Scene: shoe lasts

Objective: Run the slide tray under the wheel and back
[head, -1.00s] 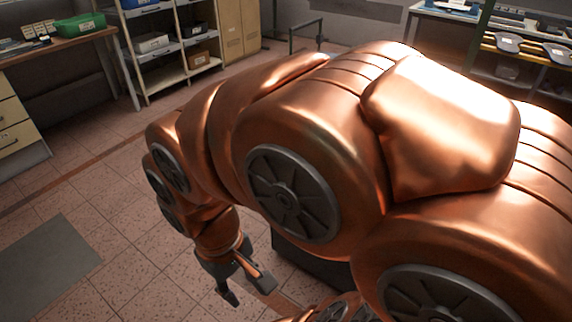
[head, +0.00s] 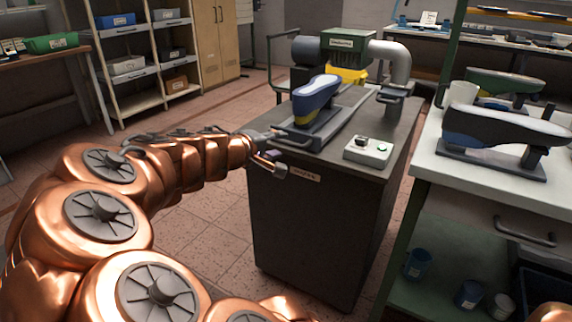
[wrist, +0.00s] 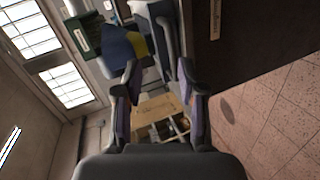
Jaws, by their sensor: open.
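The slide tray (head: 343,128) lies on top of a dark cabinet, with a blue shoe last (head: 316,92) with a yellowish band standing on it. Its grey bar handle (head: 291,137) sticks out at the near left end. My gripper (head: 284,152) is open and empty beside this handle. In the wrist view the open fingers (wrist: 158,76) point at the handle (wrist: 167,38), which shows just past the tips; I cannot tell whether they touch it. A green machine housing (head: 346,42) stands behind the tray. I cannot make out the wheel itself.
A grey duct (head: 398,62) rises behind. A white bench (head: 430,160) with other lasts stands close on the right. The floor at the left is open.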

